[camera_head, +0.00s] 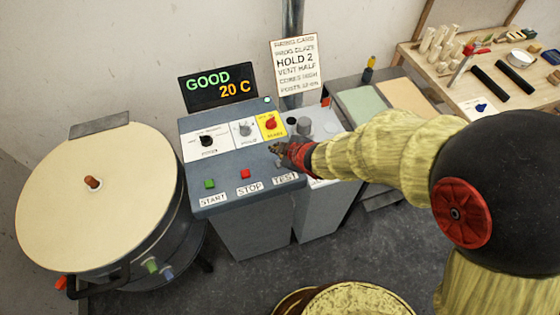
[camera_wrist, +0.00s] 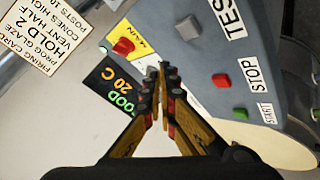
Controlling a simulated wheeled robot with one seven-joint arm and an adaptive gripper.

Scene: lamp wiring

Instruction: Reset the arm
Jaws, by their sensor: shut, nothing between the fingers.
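My gripper (camera_head: 278,150) is at the end of my yellow-sleeved arm, above the right part of the grey control panel (camera_head: 225,175), near the TEST label (camera_head: 285,180). In the wrist view my gripper (camera_wrist: 163,75) has its fingers together with nothing between them. The green START button (camera_head: 209,184) and red STOP button (camera_head: 245,174) are left of it; they also show in the wrist view as a green button (camera_wrist: 240,113) and a red button (camera_wrist: 221,80). I cannot tell whether the fingertips touch the panel.
A display (camera_head: 218,87) reads GOOD 20 C. A card (camera_head: 297,68) reading HOLD 2 stands behind the panel. A round kiln with a pale lid (camera_head: 95,215) is at left. A wooden bench (camera_head: 500,95) with posts and dark rods is at right. Grey floor lies in front.

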